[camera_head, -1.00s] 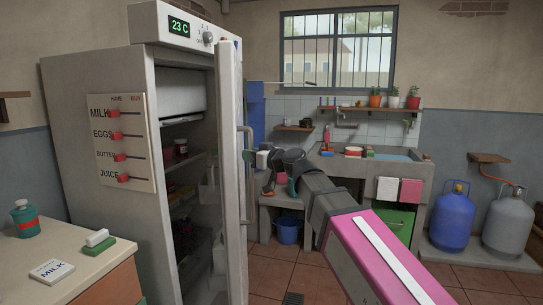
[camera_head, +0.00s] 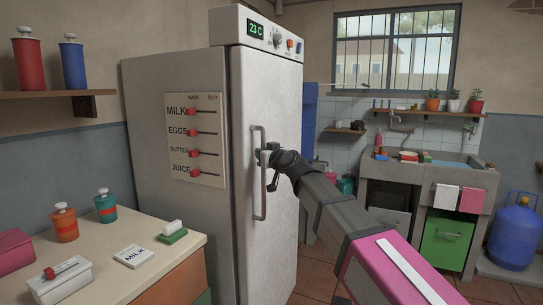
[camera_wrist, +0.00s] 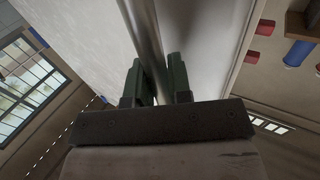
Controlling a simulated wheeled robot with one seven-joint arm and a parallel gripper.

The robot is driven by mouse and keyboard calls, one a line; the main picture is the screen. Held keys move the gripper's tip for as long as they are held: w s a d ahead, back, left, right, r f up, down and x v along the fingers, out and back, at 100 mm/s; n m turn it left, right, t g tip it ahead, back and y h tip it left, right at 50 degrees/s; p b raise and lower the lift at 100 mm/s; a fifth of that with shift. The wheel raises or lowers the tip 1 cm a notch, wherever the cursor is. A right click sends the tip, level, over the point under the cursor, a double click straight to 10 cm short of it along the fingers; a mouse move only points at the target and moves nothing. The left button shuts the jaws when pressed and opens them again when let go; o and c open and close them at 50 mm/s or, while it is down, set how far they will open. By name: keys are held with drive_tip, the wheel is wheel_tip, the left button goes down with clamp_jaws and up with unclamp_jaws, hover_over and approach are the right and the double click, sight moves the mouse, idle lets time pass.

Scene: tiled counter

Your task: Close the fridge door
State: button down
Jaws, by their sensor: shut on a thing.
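The fridge (camera_head: 185,120) stands at the middle left, a tall grey-white box with a shopping board on its side. Its door (camera_head: 268,90) lies flush or nearly flush against the front, and the inside no longer shows. A small remaining gap cannot be told. The long vertical metal handle (camera_head: 263,200) is on the door's left edge. My gripper (camera_head: 266,157) is at the handle's upper part. In the wrist view, my gripper's two dark green fingers (camera_wrist: 165,85) sit on either side of the handle bar (camera_wrist: 143,35), shut on it.
A counter (camera_head: 190,245) with jars and a milk card stands at the left, near the fridge. The sink unit (camera_head: 425,180) and a blue gas bottle (camera_head: 514,235) are at the right. Tiled floor (camera_head: 310,285) shows between them.

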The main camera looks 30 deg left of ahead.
drive_tip(key=shift+s+a+t, duration=0.15)
drive_tip(key=shift+a+t, duration=0.15)
drive_tip(key=shift+a, duration=0.4)
drive_tip(key=shift+a, duration=0.2)
drive_tip(key=c, duration=1.1)
unclamp_jaws()
drive_tip(key=shift+a, duration=0.1)
drive_tip(key=shift+o, duration=0.2)
drive_tip(key=shift+s, duration=0.1)
drive_tip(key=v, duration=1.1)
drive_tip(key=shift+r, duration=0.1)
